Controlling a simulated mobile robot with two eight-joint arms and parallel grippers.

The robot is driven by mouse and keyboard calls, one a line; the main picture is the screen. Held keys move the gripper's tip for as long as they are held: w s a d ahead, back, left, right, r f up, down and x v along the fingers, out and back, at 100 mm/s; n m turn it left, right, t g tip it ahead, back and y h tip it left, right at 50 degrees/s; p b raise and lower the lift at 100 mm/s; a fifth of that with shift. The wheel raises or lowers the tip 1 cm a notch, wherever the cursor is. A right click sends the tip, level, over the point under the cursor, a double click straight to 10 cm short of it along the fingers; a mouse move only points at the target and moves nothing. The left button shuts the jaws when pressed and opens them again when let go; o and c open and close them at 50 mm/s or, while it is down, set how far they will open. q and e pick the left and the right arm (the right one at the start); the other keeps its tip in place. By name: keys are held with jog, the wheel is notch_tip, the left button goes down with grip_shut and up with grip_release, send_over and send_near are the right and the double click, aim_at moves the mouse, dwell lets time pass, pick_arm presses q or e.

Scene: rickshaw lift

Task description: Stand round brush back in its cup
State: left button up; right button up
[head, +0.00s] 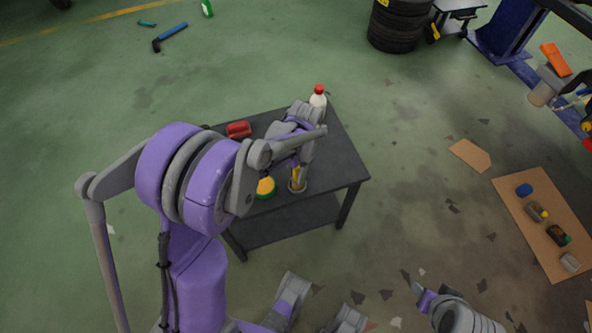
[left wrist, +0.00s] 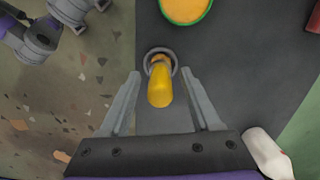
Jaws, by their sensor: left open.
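The round brush has a yellow handle (left wrist: 160,88) that points up toward the left wrist camera. Its lower end is inside the ring of a small grey cup (left wrist: 149,58), and it leans slightly. In the head view the yellow handle (head: 296,173) stands in the cup (head: 298,188) near the front edge of the dark table (head: 335,165). My left gripper (left wrist: 161,73) is open, with one finger on each side of the handle and visible gaps to it. In the head view it (head: 301,163) is right above the cup. My right arm shows at the lower right; its jaws are unclear.
A yellow-and-green round tin (head: 265,187) stands left of the cup. A red object (head: 238,129) and a white bottle with a red cap (head: 318,98) are farther back on the table. A brown board with several items (head: 540,225) lies at the right.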

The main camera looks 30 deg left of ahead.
pick_arm(q)
jog(key=r, duration=0.3)
jog(key=r+p, duration=0.1)
jog(key=r, duration=0.3)
jog(key=r+p, duration=0.1)
jog(key=r, duration=0.3)
jog(key=shift+w+d+r, duration=0.15)
jog(key=shift+w+d, duration=0.15)
jog(key=shift+w, duration=0.1)
jog(key=s+d+n+t, duration=0.3)
jog(key=s, duration=0.6)
jog(key=s+d+r+n+t, duration=0.1)
jog(key=s+d+n+t, duration=0.1)
jog(key=s, duration=0.7)
jog(key=shift+d+r+n+t+h, duration=0.3)
jog(key=shift+d+n+t, duration=0.15)
jog(key=shift+d, duration=0.25)
pick_arm(e)
notch_tip(320, 180, up, 3)
jog(key=shift+f, duration=0.15)
jog(key=shift+c, duration=0.3)
